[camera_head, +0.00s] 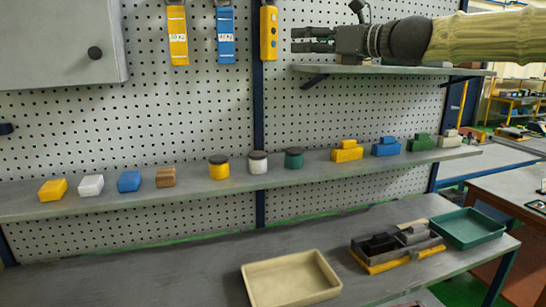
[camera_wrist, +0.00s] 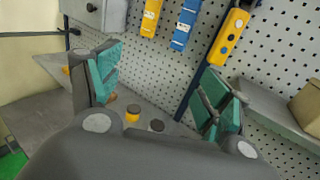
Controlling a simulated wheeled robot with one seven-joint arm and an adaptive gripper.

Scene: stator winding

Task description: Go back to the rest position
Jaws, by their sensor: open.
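My gripper (camera_head: 312,40) is at the upper right of the head view, in front of the pegboard and level with the upper shelf (camera_head: 390,70). It points left. In the wrist view my gripper (camera_wrist: 160,88) shows two teal-padded fingers spread wide apart with nothing between them. Beyond them, a yellow jar (camera_wrist: 132,114) and a dark lid (camera_wrist: 157,126) show on the lower shelf. The arm reaches in from the right edge of the head view.
The lower shelf (camera_head: 110,209) carries small blocks, jars (camera_head: 219,170) and several coloured blocks (camera_head: 347,151). On the bench stand a beige tray (camera_head: 290,280), a dark divided tray (camera_head: 395,247) and a green tray (camera_head: 468,228). A grey cabinet (camera_head: 60,45) is upper left.

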